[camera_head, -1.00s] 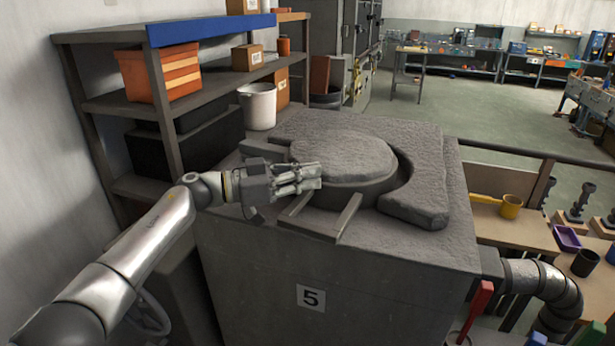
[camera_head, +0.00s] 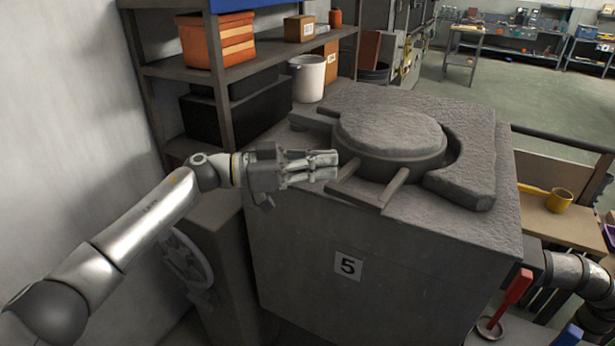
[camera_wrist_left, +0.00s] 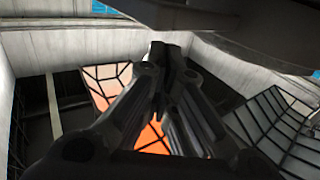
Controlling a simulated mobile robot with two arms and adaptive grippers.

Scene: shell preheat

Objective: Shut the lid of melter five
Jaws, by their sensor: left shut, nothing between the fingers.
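Melter five (camera_head: 400,265) is the grey block with a "5" plate (camera_head: 348,266) on its front. Its round grey lid (camera_head: 390,128) lies flat over the round opening on top, inside a raised curved rim (camera_head: 470,165). In the left wrist view the shut fingers (camera_wrist_left: 172,65) point away from the camera, with a dark overhang above.
A shelf (camera_head: 260,70) with an orange bin (camera_head: 222,42), boxes and a white bucket (camera_head: 307,78) stands behind on the left. A handwheel (camera_head: 190,262) is below my arm.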

